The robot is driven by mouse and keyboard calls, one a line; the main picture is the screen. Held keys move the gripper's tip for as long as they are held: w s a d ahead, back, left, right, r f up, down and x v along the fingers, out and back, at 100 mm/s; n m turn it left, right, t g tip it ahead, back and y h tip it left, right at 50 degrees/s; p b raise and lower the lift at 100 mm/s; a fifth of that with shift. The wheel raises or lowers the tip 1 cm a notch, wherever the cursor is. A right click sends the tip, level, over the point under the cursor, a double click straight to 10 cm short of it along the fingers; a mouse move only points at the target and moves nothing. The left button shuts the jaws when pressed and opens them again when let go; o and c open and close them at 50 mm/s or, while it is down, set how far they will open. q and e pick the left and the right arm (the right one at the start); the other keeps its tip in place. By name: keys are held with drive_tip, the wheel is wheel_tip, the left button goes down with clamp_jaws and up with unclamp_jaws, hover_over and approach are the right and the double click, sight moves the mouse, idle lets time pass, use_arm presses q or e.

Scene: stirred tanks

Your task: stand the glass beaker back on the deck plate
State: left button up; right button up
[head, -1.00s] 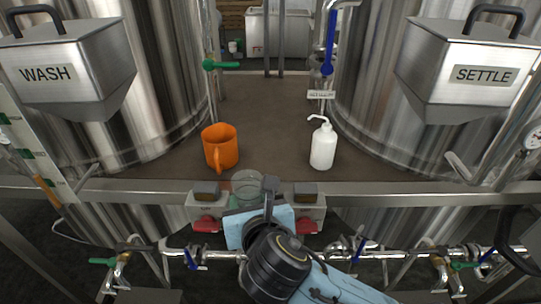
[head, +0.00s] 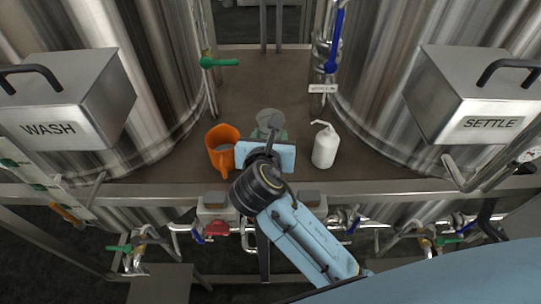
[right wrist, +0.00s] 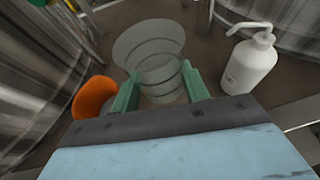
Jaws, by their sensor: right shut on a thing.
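The clear glass beaker (head: 268,117) is over the brown deck plate (head: 262,75), between an orange mug and a white bottle. My right gripper (head: 268,135) is shut on it. In the right wrist view, the green fingers (right wrist: 160,92) clasp the beaker (right wrist: 150,48) from both sides. I cannot tell whether its base touches the plate. My gripper and wrist hide part of the beaker in the head view. My left gripper is not in view.
The orange mug (head: 222,150) stands close on the left and the white wash bottle (head: 325,147) on the right. Steel tanks flank the plate, with WASH (head: 62,105) and SETTLE (head: 480,95) boxes. The plate behind the beaker is clear. Pipes and valves run below its front edge.

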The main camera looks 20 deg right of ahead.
wheel_tip(320, 180, down, 6)
drive_tip(key=shift+r+b, duration=0.1)
drive_tip(key=shift+b, duration=0.4)
drive_tip(key=shift+f, duration=0.55)
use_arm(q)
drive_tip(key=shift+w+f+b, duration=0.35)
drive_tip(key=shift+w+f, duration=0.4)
use_arm(e)
drive_tip(key=shift+f, duration=1.45)
drive_tip(key=shift+f, duration=0.15)
drive_tip(key=o, duration=1)
drive_tip(key=shift+o, duration=0.2)
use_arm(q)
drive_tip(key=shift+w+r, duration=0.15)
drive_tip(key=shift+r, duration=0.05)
use_arm(e)
drive_tip(key=v, duration=1.2)
drive_tip(key=shift+r, duration=0.3)
